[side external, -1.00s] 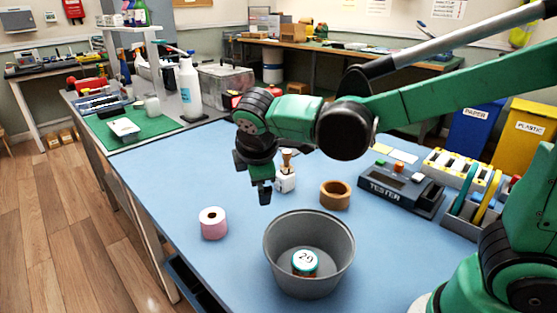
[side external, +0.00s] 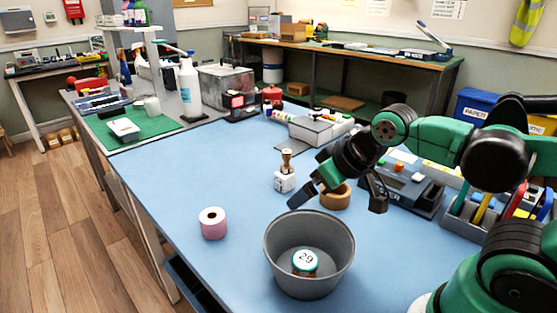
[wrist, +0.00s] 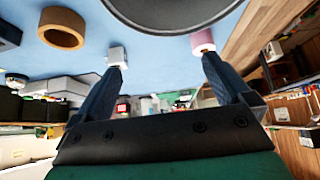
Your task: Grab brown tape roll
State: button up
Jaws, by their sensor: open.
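The brown tape roll (side external: 336,201) lies flat on the blue tabletop behind the grey bin, its upper part hidden by my gripper in the side view. In the wrist view the brown tape roll (wrist: 61,38) shows whole at the upper left, outside the span of my fingers. My gripper (side external: 337,202) is open and empty, fingers spread wide, in the air around the roll's place in the side picture. In the wrist view the fingers (wrist: 163,62) point towards a white stamp and a pink roll, with nothing between them.
The grey bin (side external: 278,255) holds a jar (side external: 305,262) labelled 29. A pink roll (side external: 213,223) stands to its left. A stamp (side external: 285,178) with a wooden handle stands behind the bin. The tester (side external: 408,183) is at the right.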

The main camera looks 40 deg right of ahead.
jog(key=shift+o, duration=0.2)
dwell(0.4)
jog(key=w+d+f+n+g+h, duration=0.3)
jog(key=w+d+n+g+h, duration=0.3)
jog(key=n, duration=0.3)
jog(key=n+g+h, duration=0.3)
jog(key=n+h, duration=0.3)
send_near(343, 189)
jog(key=shift+w+a+r, duration=0.4)
jog(key=shift+w+a, duration=0.05)
jog(key=shift+w, duration=0.05)
jog(key=shift+s+d+f+n+g+h, duration=0.2)
jog(key=shift+f+n+g+h, duration=0.1)
jog(key=shift+f, duration=0.4)
jog(key=shift+x, duration=2.75)
jog(key=shift+s, duration=0.1)
jog(key=c, duration=0.9)
